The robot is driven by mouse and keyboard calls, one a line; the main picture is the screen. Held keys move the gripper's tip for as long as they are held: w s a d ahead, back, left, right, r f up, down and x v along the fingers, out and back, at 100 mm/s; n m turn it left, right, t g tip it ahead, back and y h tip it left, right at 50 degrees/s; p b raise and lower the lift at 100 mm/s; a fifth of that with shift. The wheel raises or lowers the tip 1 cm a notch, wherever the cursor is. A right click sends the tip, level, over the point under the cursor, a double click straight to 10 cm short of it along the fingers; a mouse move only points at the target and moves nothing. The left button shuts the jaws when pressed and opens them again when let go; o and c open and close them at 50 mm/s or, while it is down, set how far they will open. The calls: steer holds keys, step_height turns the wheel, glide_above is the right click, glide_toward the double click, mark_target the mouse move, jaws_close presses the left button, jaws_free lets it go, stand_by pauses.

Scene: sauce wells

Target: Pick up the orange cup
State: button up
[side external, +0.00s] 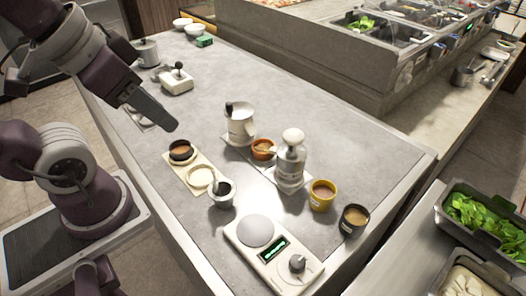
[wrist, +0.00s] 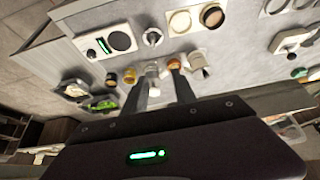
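The small orange cup (side external: 263,149) stands on the grey counter, between a white pitcher (side external: 239,122) and a white bottle (side external: 290,160). In the wrist view the orange cup (wrist: 173,62) shows beyond the tip of the right finger, which partly hides it. My gripper (side external: 166,122) is up and to the left of the cup in the side view, well apart from it. In the wrist view my gripper (wrist: 159,76) has its two fingers spread with nothing held between them.
A yellow cup (side external: 322,196) and a black cup (side external: 354,220) stand near the counter's right edge. A scale (side external: 272,254), a grey mortar (side external: 222,194) and a board (side external: 186,168) with a dark cup (side external: 181,151) lie in front. The counter's far middle is clear.

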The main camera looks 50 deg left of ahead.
steer(key=o, duration=0.9)
steer(key=shift+c, duration=0.2)
steer(key=n+g, duration=0.5)
steer(key=n, duration=1.4)
glide_above(263, 143)
steer(key=s+d, duration=0.2)
step_height(263, 143, down, 16)
steer(key=f, duration=0.1)
steer(key=shift+n+g, duration=0.3)
steer(key=shift+n, duration=0.2)
steer(key=f, duration=0.7)
steer(key=shift+w+f, duration=0.2)
steer(key=shift+f, duration=0.2)
